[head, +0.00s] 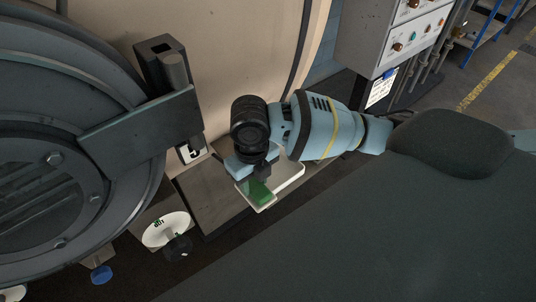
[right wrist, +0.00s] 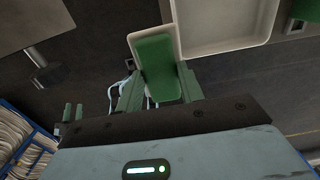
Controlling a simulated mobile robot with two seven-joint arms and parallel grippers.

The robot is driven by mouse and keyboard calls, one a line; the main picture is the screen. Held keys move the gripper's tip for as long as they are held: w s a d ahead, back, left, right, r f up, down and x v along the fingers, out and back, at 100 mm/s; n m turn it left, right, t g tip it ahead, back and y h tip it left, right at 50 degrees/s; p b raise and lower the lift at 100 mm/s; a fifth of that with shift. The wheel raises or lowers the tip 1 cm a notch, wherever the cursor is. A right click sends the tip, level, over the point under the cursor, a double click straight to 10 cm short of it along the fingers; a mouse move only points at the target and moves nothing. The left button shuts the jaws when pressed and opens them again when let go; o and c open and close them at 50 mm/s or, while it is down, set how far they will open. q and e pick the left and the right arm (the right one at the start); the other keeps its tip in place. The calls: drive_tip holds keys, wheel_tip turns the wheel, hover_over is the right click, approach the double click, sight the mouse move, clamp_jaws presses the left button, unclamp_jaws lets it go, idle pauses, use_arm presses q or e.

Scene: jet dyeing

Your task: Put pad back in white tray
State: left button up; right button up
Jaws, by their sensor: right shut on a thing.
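The green pad (head: 257,193) is held by my right gripper (head: 256,176), over the left part of the white tray (head: 292,184). In the right wrist view the pad (right wrist: 158,68) sits between the two fingers of my right gripper (right wrist: 160,90). The white tray (right wrist: 222,48) is just beyond the fingers there, and the pad overlaps its smaller left section. I cannot tell whether the pad touches the tray floor. The gripper hides part of the tray in the head view. My left gripper is not in view.
The tray lies on a dark ledge (head: 208,193) beside the large cream vessel (head: 235,55). A big round grey door (head: 60,150) with a bracket arm stands on the left. A control box (head: 395,35) stands at the back right.

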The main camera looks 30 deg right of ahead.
drive_tip(key=w+d, duration=0.2)
drive_tip(key=d, duration=0.1)
drive_tip(key=w+d, duration=0.3)
drive_tip(key=w+d+f, duration=0.1)
drive_tip(key=w+d, duration=0.1)
drive_tip(key=shift+w+d, duration=0.2)
drive_tip(key=shift+d, duration=0.2)
drive_tip(key=shift+w, duration=0.1)
drive_tip(key=shift+w+d, duration=0.2)
drive_tip(key=shift+d, duration=0.1)
drive_tip(key=shift+f, duration=1.8)
drive_tip(key=shift+f, duration=0.1)
drive_tip(key=o, duration=0.9)
wheel_tip(320, 180, up, 12)
drive_tip(key=shift+r, duration=0.1)
